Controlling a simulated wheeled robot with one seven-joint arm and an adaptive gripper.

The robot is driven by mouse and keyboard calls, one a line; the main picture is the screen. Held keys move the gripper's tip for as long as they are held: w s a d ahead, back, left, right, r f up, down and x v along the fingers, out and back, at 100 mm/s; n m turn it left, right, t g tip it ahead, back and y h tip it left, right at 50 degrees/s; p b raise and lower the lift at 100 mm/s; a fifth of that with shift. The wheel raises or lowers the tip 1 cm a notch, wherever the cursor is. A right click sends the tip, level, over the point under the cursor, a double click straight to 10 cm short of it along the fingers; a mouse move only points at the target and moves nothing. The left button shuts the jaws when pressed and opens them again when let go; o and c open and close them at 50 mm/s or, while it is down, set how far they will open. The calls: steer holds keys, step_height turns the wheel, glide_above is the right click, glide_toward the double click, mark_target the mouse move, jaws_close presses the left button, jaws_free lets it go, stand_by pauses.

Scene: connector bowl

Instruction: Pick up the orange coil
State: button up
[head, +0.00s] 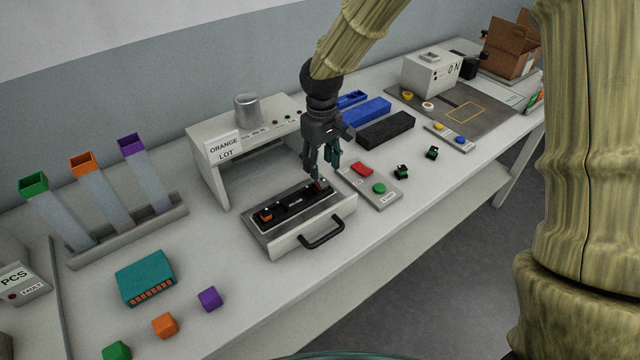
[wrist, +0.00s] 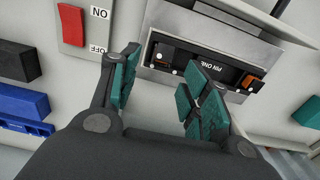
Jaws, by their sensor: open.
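No plainly wound coil can be told. Orange candidates are a small orange block (head: 165,325) at the front left of the table, and orange pieces on a black bar (head: 294,204) in the drawer-like tray (head: 285,246). One orange end piece (head: 266,215) is at the bar's left; the other, at its right end, is close to my gripper. The wrist view also shows the bar (wrist: 215,70), lettered, with an orange piece (wrist: 250,84) at one end. My gripper (head: 325,168) is open with its teal fingers apart and nothing visible between them, above the tray's right side.
A grey press-like stand (head: 215,165) with an "ORANGE LOT" sign is behind the tray. A switch panel (head: 372,188) with red and green buttons is at right. Blue and black blocks (head: 385,130) lie beyond. A teal connector box (head: 145,278) and purple block (head: 209,298) lie left.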

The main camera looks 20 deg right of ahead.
mark_target(322, 180)
steer(key=shift+s+f+p, duration=0.15)
steer(key=shift+f+p, duration=0.3)
steer(key=shift+f, duration=0.9)
steer(key=shift+s+f+p, duration=0.15)
steer(key=shift+f+p, duration=0.25)
steer(key=shift+f, duration=0.9)
steer(key=c, duration=0.9)
steer(key=shift+r, duration=0.15)
